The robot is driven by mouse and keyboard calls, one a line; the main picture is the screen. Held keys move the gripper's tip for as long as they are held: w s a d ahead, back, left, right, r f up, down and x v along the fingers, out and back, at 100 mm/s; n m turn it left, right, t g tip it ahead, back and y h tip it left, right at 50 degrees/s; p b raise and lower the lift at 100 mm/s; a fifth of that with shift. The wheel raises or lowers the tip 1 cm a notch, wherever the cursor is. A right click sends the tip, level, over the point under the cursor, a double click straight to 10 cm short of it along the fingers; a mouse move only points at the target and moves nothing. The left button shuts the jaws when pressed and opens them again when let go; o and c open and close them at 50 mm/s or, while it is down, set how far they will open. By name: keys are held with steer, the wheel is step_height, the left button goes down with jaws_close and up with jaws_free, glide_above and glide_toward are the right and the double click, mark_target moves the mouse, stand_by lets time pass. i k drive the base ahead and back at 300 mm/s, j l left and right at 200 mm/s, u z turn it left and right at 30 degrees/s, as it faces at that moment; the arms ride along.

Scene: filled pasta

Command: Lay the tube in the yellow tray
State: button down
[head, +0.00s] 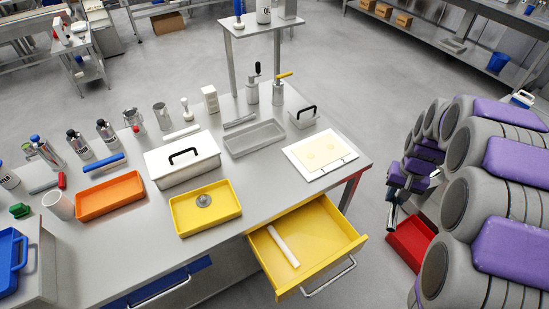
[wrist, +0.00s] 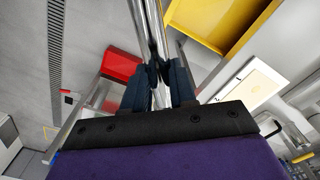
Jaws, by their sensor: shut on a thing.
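A white tube (head: 283,246) lies in the open yellow drawer (head: 318,262), below the table edge. The yellow tray (head: 185,228) stands on the table, left of the drawer, with a small round metal thing (head: 204,200) in it. My gripper (head: 391,222) is right of the drawer, apart from the tube and the tray. In the wrist view my gripper (wrist: 158,72) is shut, with a narrow shiny metal bar between its dark fingers; I cannot tell what the bar belongs to. The drawer also shows in that view (wrist: 245,20); the tube does not.
A red bin (head: 412,245) stands on the floor near my gripper. The drawer's metal handle (head: 330,278) juts out in front. An orange tray (head: 110,196), a white lidded box (head: 182,160), a grey tray (head: 254,138) and a board (head: 320,155) crowd the table.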

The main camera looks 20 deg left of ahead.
mark_target(209, 217)
steer(key=i+u, duration=0.2)
steer(key=u, duration=0.25)
steer(key=i+l+u, duration=0.2)
steer(key=u, duration=1.1)
steer(key=j+z, duration=0.15)
steer(key=z, duration=0.6)
steer(key=j+z, duration=0.2)
steer(key=j, duration=0.2)
steer(key=k+j+z, duration=0.2)
steer(key=j, duration=0.2)
steer(key=j+z, duration=0.2)
steer(key=j, duration=0.2)
steer(key=k+j+z, duration=0.2)
steer(key=j, duration=0.15)
steer(key=j+z, duration=0.2)
steer(key=j, duration=0.15)
steer(key=k+j, duration=0.2)
steer(key=j, duration=0.15)
